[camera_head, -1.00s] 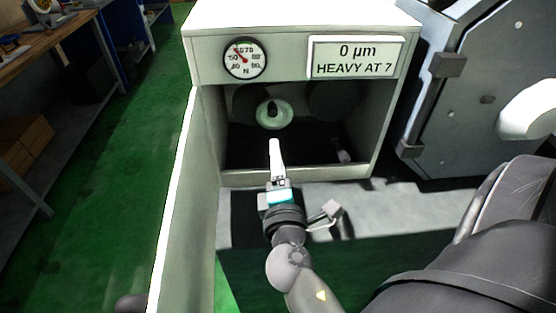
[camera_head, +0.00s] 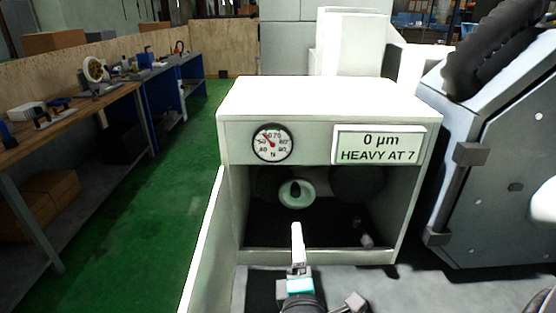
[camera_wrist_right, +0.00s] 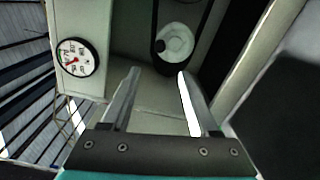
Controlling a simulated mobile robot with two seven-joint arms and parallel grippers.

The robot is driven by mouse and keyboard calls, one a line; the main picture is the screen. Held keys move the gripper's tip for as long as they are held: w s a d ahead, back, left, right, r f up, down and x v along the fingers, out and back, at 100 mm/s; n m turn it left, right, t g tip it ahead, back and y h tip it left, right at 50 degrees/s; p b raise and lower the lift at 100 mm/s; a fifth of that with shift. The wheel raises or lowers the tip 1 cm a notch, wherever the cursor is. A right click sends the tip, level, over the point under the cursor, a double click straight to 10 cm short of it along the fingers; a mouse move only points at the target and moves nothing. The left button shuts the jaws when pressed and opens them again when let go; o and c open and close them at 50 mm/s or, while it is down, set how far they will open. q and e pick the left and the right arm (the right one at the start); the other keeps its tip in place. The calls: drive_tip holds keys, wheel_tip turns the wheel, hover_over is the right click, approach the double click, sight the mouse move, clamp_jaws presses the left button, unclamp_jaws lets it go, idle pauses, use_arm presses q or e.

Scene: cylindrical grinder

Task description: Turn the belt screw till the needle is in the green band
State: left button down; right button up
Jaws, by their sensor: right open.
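The dial gauge (camera_head: 273,143) is on the machine's front, top left. Its red needle points up and left, near 50. My left gripper is not seen.
A display (camera_head: 378,145) reads "0 µm HEAVY AT 7". The bay's side walls and its front sill (camera_head: 325,256) bound the gripper's room. An open door panel (camera_head: 203,245) stands at left. A large grey machine part (camera_head: 495,165) is at right.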

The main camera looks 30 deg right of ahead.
sight(296, 195)
drive_tip(key=w+d+n+p, duration=0.2)
drive_tip(key=w+d, duration=0.1)
drive_tip(key=w, duration=0.1)
drive_tip(key=w+d+n+p, duration=0.2)
drive_tip(key=w+d, duration=0.1)
drive_tip(key=w, duration=0.2)
drive_tip(key=w+d+n+p, duration=0.3)
drive_tip(key=w, duration=0.2)
drive_tip(key=shift+w, duration=0.25)
idle(0.7)
drive_tip(key=shift+c, duration=0.3)
clamp_jaws()
